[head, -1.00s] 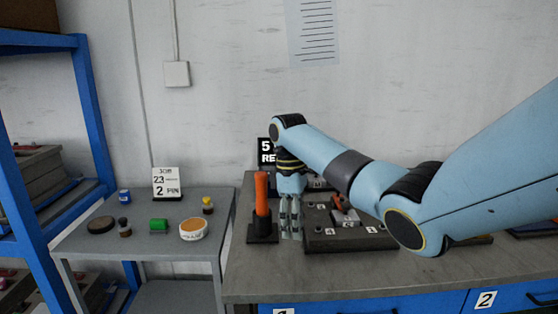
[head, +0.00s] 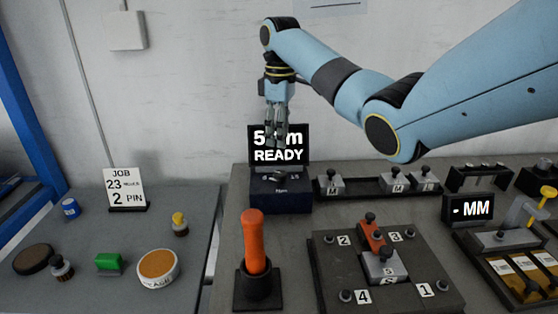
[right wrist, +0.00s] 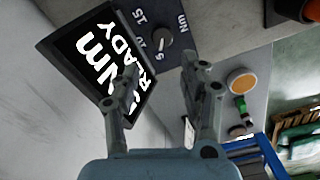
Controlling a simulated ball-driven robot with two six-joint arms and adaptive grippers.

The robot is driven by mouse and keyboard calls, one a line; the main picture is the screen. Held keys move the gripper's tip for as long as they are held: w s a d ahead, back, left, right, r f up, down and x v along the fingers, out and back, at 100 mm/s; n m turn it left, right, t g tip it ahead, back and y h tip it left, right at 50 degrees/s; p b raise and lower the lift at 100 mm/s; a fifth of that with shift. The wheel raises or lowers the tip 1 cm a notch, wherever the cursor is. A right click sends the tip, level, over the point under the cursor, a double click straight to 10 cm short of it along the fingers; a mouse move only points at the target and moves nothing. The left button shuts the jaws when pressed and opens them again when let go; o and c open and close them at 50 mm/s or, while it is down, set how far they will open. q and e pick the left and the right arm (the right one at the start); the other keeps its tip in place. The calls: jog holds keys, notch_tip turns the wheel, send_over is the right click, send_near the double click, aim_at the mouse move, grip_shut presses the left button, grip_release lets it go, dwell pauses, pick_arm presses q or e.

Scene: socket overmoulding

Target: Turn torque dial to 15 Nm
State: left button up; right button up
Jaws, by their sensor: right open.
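The torque unit (head: 300,198) is a dark blue box with a round dial (head: 278,180) on its face and a black screen (head: 293,155) behind. The screen reads "READY" under a partly hidden "5 Nm". The right wrist view shows the dial (right wrist: 162,38) with marks 5, 10 and 15; its pale pointer line appears to be near 5. My right gripper (head: 276,138) hangs fingers down in front of the screen, above the dial and apart from it. In the right wrist view its fingers (right wrist: 160,75) are spread with nothing between them. My left gripper is not in view.
An orange-handled tool (head: 253,240) stands upright in a black holder in front of the unit. A numbered fixture plate (head: 338,262) lies to its right. A rack of small grey blocks (head: 380,184) sits right of the unit. A side table (head: 90,230) at left holds small parts.

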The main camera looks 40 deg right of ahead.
aim_at(280, 173)
jog(key=f, duration=1)
jog(key=shift+s+a+f, duration=0.1)
jog(key=shift+s, duration=0.1)
jog(key=c, duration=0.9)
